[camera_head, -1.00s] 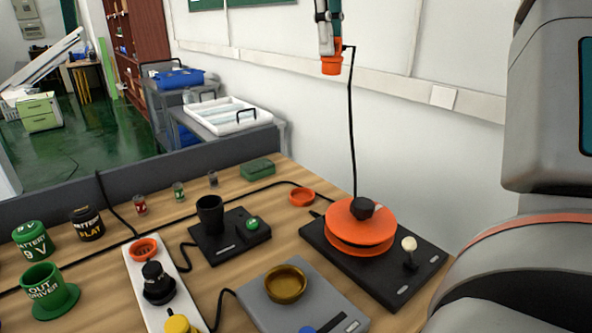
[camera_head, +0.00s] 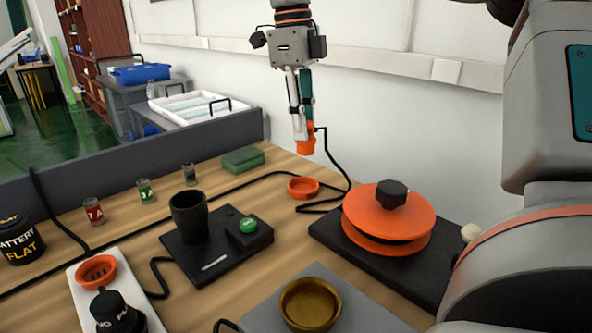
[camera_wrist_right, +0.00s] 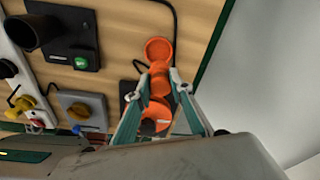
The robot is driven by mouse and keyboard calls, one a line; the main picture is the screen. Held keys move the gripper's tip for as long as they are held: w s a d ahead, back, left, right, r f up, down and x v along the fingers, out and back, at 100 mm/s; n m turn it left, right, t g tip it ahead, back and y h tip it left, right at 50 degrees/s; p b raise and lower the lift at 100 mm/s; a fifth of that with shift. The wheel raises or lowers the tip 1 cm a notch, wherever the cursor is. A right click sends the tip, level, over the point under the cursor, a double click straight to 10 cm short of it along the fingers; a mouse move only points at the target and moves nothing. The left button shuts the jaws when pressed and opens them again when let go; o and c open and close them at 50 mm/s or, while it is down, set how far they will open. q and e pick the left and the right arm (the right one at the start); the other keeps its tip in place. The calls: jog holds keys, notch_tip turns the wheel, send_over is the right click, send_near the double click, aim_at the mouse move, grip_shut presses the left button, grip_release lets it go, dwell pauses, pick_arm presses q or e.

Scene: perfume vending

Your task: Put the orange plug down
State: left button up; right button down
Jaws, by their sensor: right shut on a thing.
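My right gripper (camera_head: 302,125) points down and is shut on the orange plug (camera_head: 306,146), which hangs above the back of the table near the wall. A black cord runs from the plug down to the table beside the orange reel (camera_head: 415,212). An orange ring-shaped holder (camera_head: 303,188) lies on the table below the plug, with a gap between them. In the right wrist view, the plug (camera_wrist_right: 159,82) is between the fingertips, and the ring (camera_wrist_right: 158,48) shows just beyond it. My left gripper is not in view.
The reel sits on a black base to the right. A black cup (camera_head: 188,212) stands on a black box with a green button (camera_head: 248,225). A green block (camera_head: 243,159) lies at the back. A brass dish (camera_head: 310,304) and a white power strip (camera_head: 82,285) are in front.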

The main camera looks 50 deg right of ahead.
aim_at(304, 146)
notch_tip(304, 146, down, 4)
jog(key=shift+r, duration=0.1)
jog(key=shift+f+b, duration=0.35)
jog(key=shift+f, duration=0.3)
notch_tip(304, 146, down, 4)
jog(key=shift+r+b, duration=0.2)
jog(key=shift+b, duration=0.25)
jog(key=shift+f, duration=0.2)
jog(key=shift+r, duration=0.1)
jog(key=c, duration=1.8)
grip_release()
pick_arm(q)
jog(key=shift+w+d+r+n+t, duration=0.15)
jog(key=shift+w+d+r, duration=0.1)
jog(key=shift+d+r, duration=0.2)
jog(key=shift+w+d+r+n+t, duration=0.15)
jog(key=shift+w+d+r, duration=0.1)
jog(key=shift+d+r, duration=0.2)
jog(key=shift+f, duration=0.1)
